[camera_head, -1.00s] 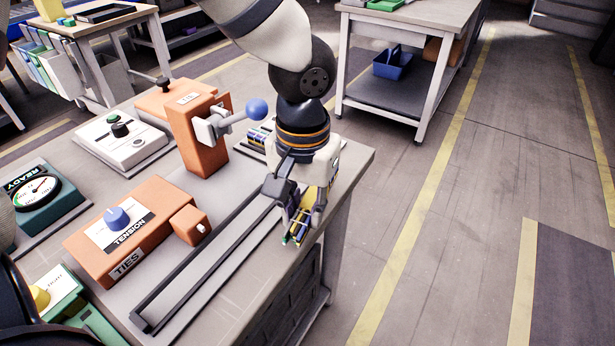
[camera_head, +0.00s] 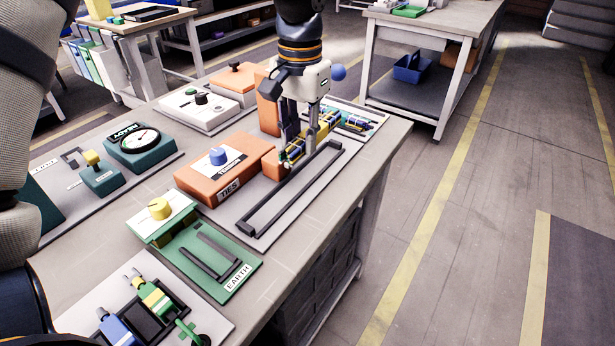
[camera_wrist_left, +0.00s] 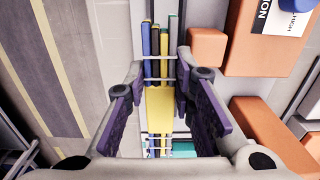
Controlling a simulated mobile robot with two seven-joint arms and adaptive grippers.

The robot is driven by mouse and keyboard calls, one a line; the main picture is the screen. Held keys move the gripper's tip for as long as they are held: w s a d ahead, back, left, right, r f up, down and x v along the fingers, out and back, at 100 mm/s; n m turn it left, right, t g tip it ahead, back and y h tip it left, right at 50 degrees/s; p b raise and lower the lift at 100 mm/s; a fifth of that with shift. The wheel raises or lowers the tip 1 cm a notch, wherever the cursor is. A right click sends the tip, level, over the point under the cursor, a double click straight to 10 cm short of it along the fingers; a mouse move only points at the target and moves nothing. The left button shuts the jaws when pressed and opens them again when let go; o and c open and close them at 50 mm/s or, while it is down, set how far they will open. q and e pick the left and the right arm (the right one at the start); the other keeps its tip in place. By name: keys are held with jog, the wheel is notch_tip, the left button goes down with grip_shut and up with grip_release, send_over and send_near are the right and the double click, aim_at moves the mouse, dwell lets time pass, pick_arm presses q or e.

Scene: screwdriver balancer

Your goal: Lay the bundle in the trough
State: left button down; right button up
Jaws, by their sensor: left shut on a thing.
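My left gripper (camera_head: 304,150) points down over the back part of the trough and is shut on the bundle. The bundle (camera_head: 294,152) has a yellow sleeve and coloured strands; it is partly hidden by the fingers. The trough (camera_head: 268,207) is a long, narrow dark channel on a grey plate. The bundle appears above its far end, but I cannot tell the gap. My right gripper is not in view.
An orange box marked TIES (camera_head: 215,178) stands just left of the trough, with an orange post (camera_head: 267,100) behind. More bundles (camera_head: 355,120) lie on a rack at the back right. A green EARTH plate (camera_head: 215,265) lies in front. The table's right edge is close.

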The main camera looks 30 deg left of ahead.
pick_arm(q)
jog(key=shift+w+a+r, duration=0.2)
jog(key=shift+w+a, duration=0.15)
jog(key=shift+w, duration=0.2)
jog(key=shift+a+f, duration=0.1)
jog(key=shift+f, duration=0.1)
jog(key=b, duration=0.1)
send_over(300, 180)
notch_tip(300, 180, down, 5)
jog(key=shift+f, duration=0.9)
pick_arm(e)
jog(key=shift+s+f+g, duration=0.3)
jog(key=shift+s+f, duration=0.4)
pick_arm(q)
jog(key=shift+f, duration=0.6)
jog(key=c, duration=1.3)
grip_release()
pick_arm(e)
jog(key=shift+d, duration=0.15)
pick_arm(q)
jog(key=shift+r, duration=0.1)
